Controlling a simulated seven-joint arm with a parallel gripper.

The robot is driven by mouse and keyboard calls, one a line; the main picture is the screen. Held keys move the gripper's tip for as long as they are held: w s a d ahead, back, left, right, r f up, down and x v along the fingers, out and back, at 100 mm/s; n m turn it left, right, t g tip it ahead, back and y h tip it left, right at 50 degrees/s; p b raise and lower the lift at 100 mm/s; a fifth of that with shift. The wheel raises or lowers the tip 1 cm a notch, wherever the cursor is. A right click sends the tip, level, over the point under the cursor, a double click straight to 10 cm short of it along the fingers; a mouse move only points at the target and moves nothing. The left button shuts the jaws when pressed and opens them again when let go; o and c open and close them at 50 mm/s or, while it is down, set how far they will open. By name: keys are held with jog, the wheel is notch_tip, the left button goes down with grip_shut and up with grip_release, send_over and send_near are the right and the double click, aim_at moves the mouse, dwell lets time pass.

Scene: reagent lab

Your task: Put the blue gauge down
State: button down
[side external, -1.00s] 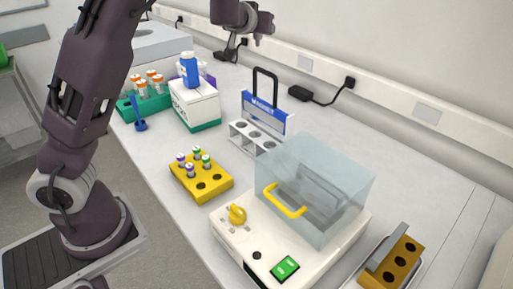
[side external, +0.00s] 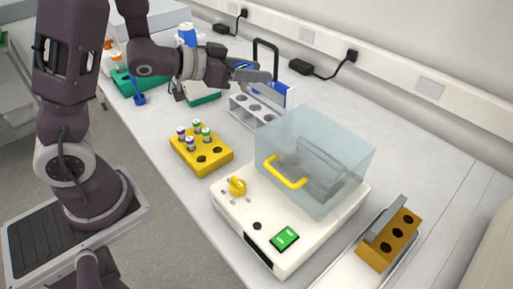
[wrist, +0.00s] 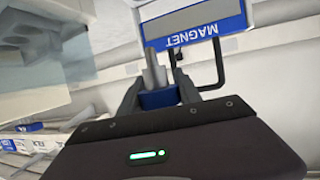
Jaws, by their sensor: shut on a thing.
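The blue gauge (wrist: 158,98) is a small blue block with a grey pin in the wrist view. My gripper (wrist: 157,88) is shut on it, with a dark finger on each side. In the side external view my gripper (side external: 258,75) is above the bench, in front of the magnet rack's blue panel. Only a small blue patch of the gauge (side external: 241,65) shows there, and the fingers hide most of it. I cannot see anything touching the gauge from below.
A yellow tube rack (side external: 207,167) and a white machine with a clear lid (side external: 315,160) are nearer. A blue item (side external: 139,98) stands by the green rack. Bare bench (side external: 160,125) lies left of the yellow rack.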

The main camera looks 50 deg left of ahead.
jog(key=shift+w+d+f+m+h, duration=0.1)
jog(key=shift+d+m+h, duration=0.1)
jog(key=shift+d, duration=0.2)
jog(key=shift+w+d+f+m+h, duration=0.1)
jog(key=shift+d+m+h, duration=0.1)
jog(key=shift+d, duration=0.15)
jog(key=shift+d, duration=0.1)
dwell(0.6)
